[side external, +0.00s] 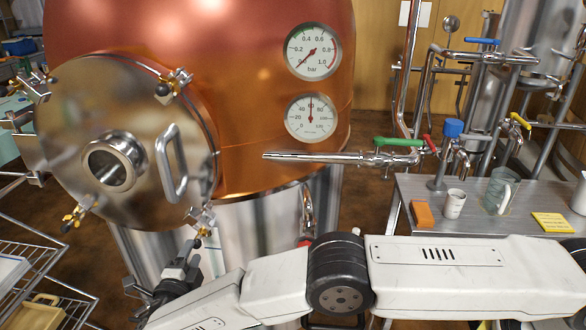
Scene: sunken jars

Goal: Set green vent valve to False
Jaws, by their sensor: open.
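The green vent valve has a green lever handle (400,142) and sits on a thin steel pipe (325,157) in front of the copper vessel, right of centre. The handle lies nearly level, roughly along the pipe. My gripper (165,278) is at the lower left, below the round steel door and well apart from the valve. It is open, with nothing seen between its jaws. It is small and dark here, so its fingers are hard to make out.
The copper vessel (255,100) has two gauges and a round steel door (75,150) with clamps. Right of the green handle are a red lever (430,143), a blue knob (453,128) and a yellow lever (520,121). A bench (480,228) holds a cup, a jug and sponges.

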